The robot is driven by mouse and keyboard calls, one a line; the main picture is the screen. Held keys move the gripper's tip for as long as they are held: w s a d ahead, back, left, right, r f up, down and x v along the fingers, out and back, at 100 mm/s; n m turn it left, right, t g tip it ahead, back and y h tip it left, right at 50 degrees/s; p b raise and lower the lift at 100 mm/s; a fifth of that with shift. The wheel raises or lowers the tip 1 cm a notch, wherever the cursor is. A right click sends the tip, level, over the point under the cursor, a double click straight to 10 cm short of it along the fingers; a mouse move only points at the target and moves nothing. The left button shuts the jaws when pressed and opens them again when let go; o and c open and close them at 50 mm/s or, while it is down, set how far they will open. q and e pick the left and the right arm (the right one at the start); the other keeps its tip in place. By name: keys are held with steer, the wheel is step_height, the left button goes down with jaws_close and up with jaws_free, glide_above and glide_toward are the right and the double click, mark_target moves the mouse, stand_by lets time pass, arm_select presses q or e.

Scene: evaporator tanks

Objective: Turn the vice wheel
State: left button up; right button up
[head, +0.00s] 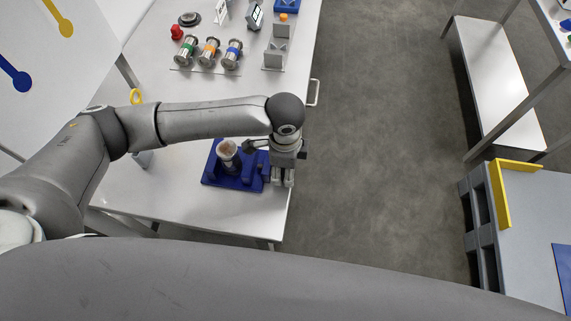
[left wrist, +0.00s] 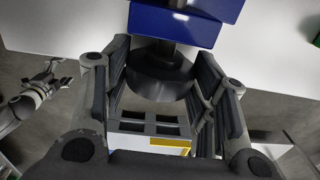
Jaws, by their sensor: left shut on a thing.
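The blue vice (head: 212,178) stands near the right edge of the white table. A metal cylindrical part (head: 228,157) sits upright in it. My left gripper (head: 282,183) is at the vice's right side, by the table edge, and covers the wheel in the head view. In the left wrist view the dark round vice wheel (left wrist: 160,72) lies between the two fingers of my left gripper (left wrist: 165,85), below the blue vice body (left wrist: 172,24). The fingers are closed on its rim. My right gripper (left wrist: 62,73) shows at the left of that view, its fingers apart and empty.
The white table (head: 180,190) also holds several flanged cylinders with coloured bands (head: 209,51), a red knob (head: 176,32) and metal brackets (head: 275,52) farther back. Open floor (head: 390,150) lies to the right. A grey cart with a yellow edge (head: 501,195) stands at the lower right.

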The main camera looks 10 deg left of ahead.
arm_select(q)
steer(key=shift+w+r+g+p, duration=0.2)
steer(key=shift+g+p, duration=0.4)
steer(key=shift+p, duration=0.3)
steer(key=shift+w+f+g+p, duration=0.15)
steer(key=shift+g+p, duration=0.15)
steer(key=shift+g, duration=0.6)
steer(key=shift+f+g, duration=0.15)
steer(key=shift+g, duration=0.75)
steer(key=shift+g+b, duration=0.4)
steer(key=shift+b, duration=0.05)
steer(key=shift+w, duration=0.1)
steer(key=o, duration=1)
steer(key=v, duration=1.2)
